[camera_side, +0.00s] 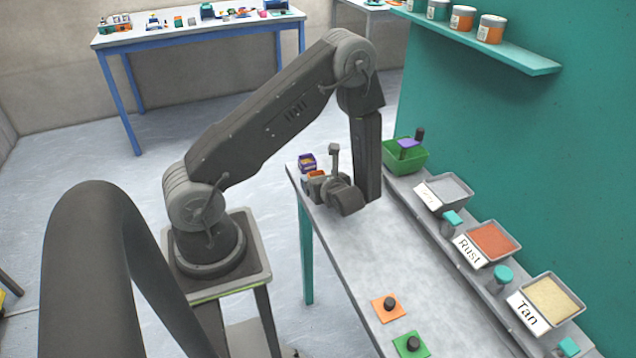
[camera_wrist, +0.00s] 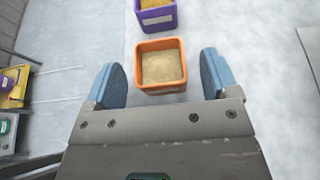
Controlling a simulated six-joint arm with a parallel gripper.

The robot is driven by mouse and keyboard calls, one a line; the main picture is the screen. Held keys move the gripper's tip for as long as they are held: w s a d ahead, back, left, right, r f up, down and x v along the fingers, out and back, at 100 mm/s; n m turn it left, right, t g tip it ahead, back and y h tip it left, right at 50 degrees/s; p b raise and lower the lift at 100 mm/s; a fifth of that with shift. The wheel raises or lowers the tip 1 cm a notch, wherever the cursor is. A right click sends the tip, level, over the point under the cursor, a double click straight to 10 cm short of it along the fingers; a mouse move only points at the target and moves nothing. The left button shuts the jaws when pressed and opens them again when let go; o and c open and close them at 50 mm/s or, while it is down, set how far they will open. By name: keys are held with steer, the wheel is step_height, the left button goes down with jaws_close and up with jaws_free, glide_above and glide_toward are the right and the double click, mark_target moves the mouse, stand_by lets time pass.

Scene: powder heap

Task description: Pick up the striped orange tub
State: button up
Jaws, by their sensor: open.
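The orange tub (camera_wrist: 143,84) is square and holds tan powder (camera_wrist: 162,66). In the wrist view it lies between my two blue fingers, with gaps at both sides. No stripes can be made out on it at this size. In the side view the orange tub (camera_side: 316,173) shows at the far end of the bench, partly hidden by my gripper. My gripper (camera_wrist: 160,62) is open and empty. The height between the fingers and the tub is hard to tell.
A purple tub (camera_wrist: 157,19) with yellowish powder stands just beyond the orange one; it also shows in the side view (camera_side: 307,163). Labelled powder trays, including the Rust tray (camera_side: 491,241), and a green bin (camera_side: 405,160) line the right side. The middle of the bench (camera_side: 400,255) is clear.

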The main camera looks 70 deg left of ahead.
steer(key=shift+x, duration=1)
steer(key=c, duration=1)
steer(key=shift+c, duration=0.2)
steer(key=shift+r, duration=0.1)
